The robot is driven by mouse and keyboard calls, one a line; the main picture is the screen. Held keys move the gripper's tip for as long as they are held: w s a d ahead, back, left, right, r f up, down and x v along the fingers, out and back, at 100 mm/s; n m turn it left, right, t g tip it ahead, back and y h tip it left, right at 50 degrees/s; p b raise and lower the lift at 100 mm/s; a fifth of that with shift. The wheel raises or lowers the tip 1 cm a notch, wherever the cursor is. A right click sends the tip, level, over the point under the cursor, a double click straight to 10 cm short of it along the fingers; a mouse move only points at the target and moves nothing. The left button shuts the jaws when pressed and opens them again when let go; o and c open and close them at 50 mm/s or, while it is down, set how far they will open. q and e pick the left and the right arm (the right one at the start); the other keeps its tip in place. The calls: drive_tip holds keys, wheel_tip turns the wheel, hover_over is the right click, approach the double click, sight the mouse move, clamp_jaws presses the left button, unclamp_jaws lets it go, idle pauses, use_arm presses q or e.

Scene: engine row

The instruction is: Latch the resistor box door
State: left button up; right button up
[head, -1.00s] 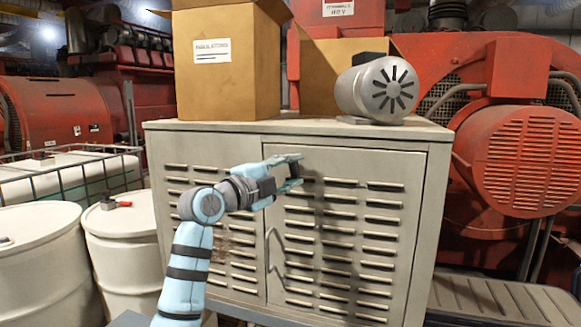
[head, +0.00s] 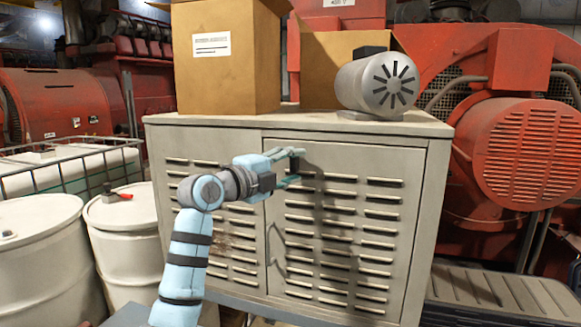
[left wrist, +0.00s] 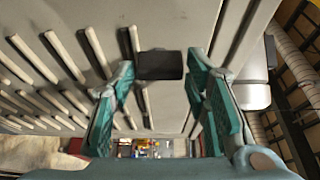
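The resistor box (head: 215,138) is a grey louvred cabinet in the head view. Its right-hand door (head: 345,265) looks about flush with the front; a small gap cannot be ruled out. A small black latch block (left wrist: 160,64) shows in the left wrist view, near the door's upper left edge. My left gripper (head: 296,168) is at that edge in the head view. In the left wrist view the left gripper (left wrist: 160,95) is open, its teal fingers on either side of the block with gaps visible. Contact cannot be told. My right gripper is not in view.
Cardboard boxes (head: 228,70) and a grey motor-like cylinder (head: 375,85) stand on the box top. White drums (head: 40,255) are at the left, red machinery (head: 515,160) at the right. A ribbed grey platform (head: 500,295) lies low at the right.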

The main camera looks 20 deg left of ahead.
use_arm(q)
drive_tip(key=shift+o, duration=0.5)
drive_tip(key=v, duration=1.2)
